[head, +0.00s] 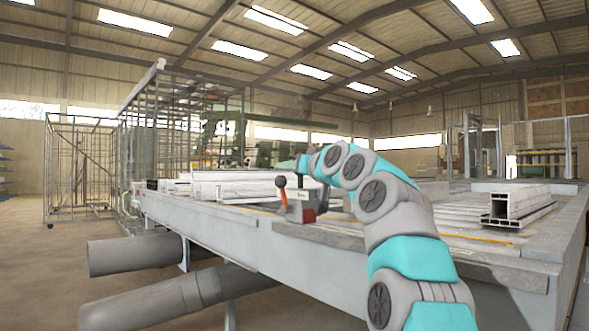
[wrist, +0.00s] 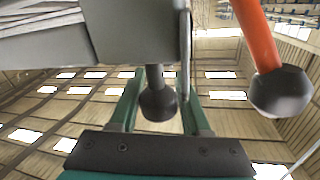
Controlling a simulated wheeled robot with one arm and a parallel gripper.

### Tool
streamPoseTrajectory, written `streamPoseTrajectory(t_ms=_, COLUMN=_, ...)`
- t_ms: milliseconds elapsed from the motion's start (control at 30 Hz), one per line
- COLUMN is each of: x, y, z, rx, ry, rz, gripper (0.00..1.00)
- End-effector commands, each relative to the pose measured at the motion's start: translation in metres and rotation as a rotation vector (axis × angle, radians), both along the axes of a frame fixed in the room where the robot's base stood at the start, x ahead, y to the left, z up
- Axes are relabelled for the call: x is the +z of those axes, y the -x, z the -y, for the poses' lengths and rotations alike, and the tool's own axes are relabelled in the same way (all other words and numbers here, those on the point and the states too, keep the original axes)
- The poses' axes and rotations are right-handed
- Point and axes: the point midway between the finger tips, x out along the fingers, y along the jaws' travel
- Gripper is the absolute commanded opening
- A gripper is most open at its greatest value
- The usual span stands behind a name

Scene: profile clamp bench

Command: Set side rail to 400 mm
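A small grey clamp block (head: 301,197) with a label and a reddish base stands on the bench's front side in the head view. An orange lever with a dark ball end (head: 281,183) rises at its left. In the wrist view the grey block (wrist: 135,35) fills the upper left, the orange lever (wrist: 258,38) hangs at right, and a dark knob (wrist: 157,103) on a short stem lies between my gripper's teal fingers. My gripper (wrist: 160,85) is open, with a gap on each side of the knob; its fingertips are partly hidden behind the block. I cannot tell which part is the side rail.

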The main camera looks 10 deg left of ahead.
Motion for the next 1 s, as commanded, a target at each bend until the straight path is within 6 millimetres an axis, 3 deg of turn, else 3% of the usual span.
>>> streamPoseTrajectory(t_ms=200, x=-0.001, y=0.000, z=0.000, rx=0.001, ry=0.002, rz=-0.002, gripper=0.72)
streamPoseTrajectory(t_ms=667, x=-0.004, y=0.006, z=0.006, rx=0.000, ry=0.002, rz=-0.005, gripper=0.72)
streamPoseTrajectory(t_ms=1000, x=-0.003, y=0.033, z=0.029, rx=0.001, ry=0.002, rz=-0.005, gripper=0.72)
